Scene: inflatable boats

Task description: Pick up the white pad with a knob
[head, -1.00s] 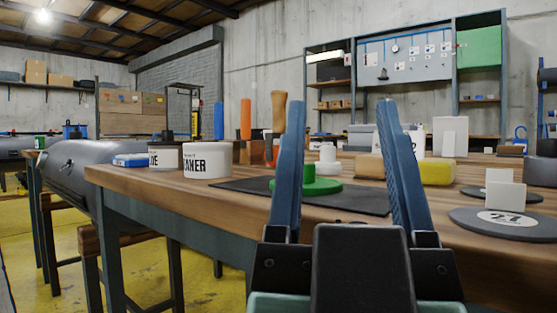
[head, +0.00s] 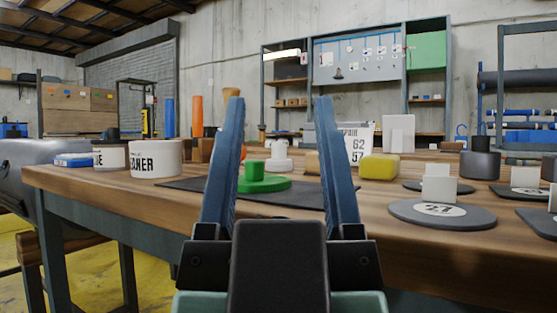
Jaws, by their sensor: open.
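A white pad with a knob (head: 279,158) stands on the workbench, behind a green pad with a knob (head: 262,183) that lies on a dark mat. In the head view, both show between the fingers of my gripper (head: 279,105). My gripper is open and empty, with its two blue fingers pointing forward. It is on the near side of the bench, and the green pad is nearer to it than the white one.
A white tub (head: 156,159) and a smaller can stand left on the workbench (head: 110,192). A yellow sponge (head: 380,167) is right of the fingers. The dark mat (head: 310,194) is mostly bare.

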